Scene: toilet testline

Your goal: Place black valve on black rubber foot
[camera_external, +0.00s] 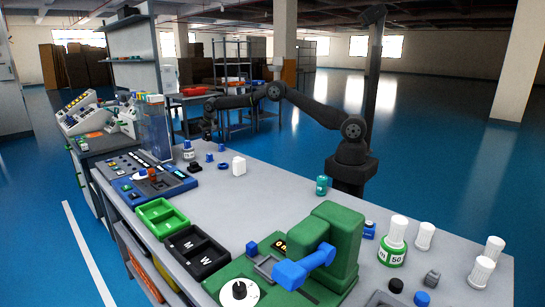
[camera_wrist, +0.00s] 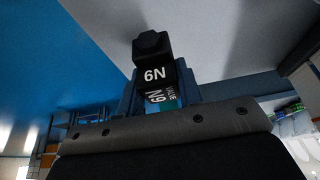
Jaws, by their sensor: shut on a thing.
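My gripper (camera_external: 208,132) hangs at the end of my arm above the far left part of the bench. In the wrist view it is shut on a dark block with a knob-like end and white lettering that looks like "6N", which I take to be the black valve (camera_wrist: 152,62). The held part is too small to make out in the external view. A small black piece (camera_external: 195,167) lies on the bench below my gripper, and another black piece (camera_external: 396,285) lies at the front right. I cannot tell which of them is the black rubber foot.
A blue ring (camera_external: 223,166), a white block (camera_external: 239,166) and small blue parts stand near my gripper. A blue control panel (camera_external: 150,185), a green tray (camera_external: 162,218) and a black tray (camera_external: 195,250) line the left edge. A green machine (camera_external: 335,240) stands in front. The bench middle is clear.

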